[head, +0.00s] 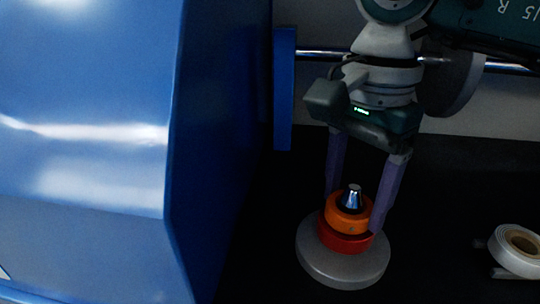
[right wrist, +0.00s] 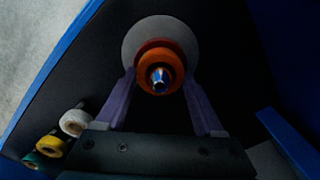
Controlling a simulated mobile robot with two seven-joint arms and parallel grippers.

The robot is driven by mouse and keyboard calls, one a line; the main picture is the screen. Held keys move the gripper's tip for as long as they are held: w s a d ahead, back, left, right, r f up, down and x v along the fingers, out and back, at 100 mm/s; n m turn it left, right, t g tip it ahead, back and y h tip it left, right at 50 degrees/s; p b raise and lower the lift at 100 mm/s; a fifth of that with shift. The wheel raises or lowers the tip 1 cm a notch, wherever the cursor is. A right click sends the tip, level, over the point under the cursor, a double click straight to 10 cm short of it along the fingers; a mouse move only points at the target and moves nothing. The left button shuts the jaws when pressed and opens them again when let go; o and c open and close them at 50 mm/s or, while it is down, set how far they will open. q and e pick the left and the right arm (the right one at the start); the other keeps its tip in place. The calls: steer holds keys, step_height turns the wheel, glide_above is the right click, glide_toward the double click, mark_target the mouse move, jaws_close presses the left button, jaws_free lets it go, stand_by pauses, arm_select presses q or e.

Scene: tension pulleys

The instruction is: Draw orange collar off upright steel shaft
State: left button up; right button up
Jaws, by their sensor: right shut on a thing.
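The orange collar (head: 346,220) sits around the upright steel shaft (head: 352,197), whose bright tapered tip stands out above it. The collar rests on or just above a wider red collar (head: 344,241), over a round grey base (head: 340,269). My right gripper (head: 352,216) reaches down from above, its purple fingers on either side of the orange collar and shut on it. The fingertips come close to the red collar's level. The right wrist view shows the orange collar (right wrist: 158,73) and shaft tip (right wrist: 159,78) between the fingers (right wrist: 159,72). My left gripper is not in view.
A large blue housing (head: 90,120) fills the left side. A blue plate (head: 284,90) and a horizontal steel bar (head: 318,55) stand behind. A white roll (head: 518,250) lies at the right. The right wrist view also shows yellow (right wrist: 49,146) and green (right wrist: 33,160) rolls.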

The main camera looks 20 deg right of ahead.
steer(key=c, duration=0.7)
steer(key=shift+r+p, duration=0.7)
steer(key=shift+r, duration=0.35)
steer(key=shift+r+p, duration=0.4)
steer(key=shift+r, duration=0.3)
steer(key=shift+r, duration=0.15)
steer(key=shift+r+p, duration=1.05)
steer(key=shift+r, duration=0.3)
steer(key=shift+r, duration=0.1)
